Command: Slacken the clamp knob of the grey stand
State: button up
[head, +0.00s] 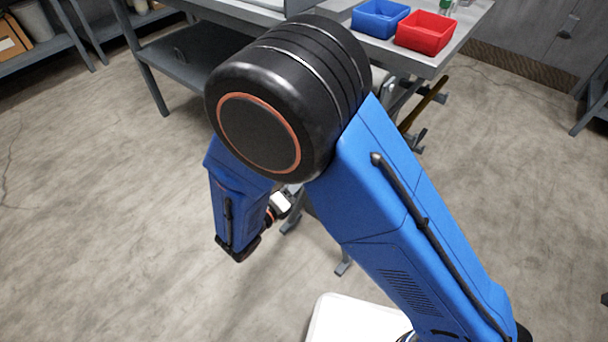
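My blue arm with its large black joint fills the middle of the head view and covers much of the scene behind it. Grey metal legs (344,263) show low behind the arm. They may belong to the grey stand, but its upper part is hidden. I cannot make out a clamp knob. My gripper's fingers are not visible; the far end of the arm is hidden behind its blue link. A small pale piece shows beside that link, too small to identify.
A grey workbench (464,36) stands at the back, holding a blue bin (380,19) and a red bin (425,33). Dark and yellowish bars (424,106) stick out below its right end. Shelving (47,47) stands at far left. The floor at left and right is clear.

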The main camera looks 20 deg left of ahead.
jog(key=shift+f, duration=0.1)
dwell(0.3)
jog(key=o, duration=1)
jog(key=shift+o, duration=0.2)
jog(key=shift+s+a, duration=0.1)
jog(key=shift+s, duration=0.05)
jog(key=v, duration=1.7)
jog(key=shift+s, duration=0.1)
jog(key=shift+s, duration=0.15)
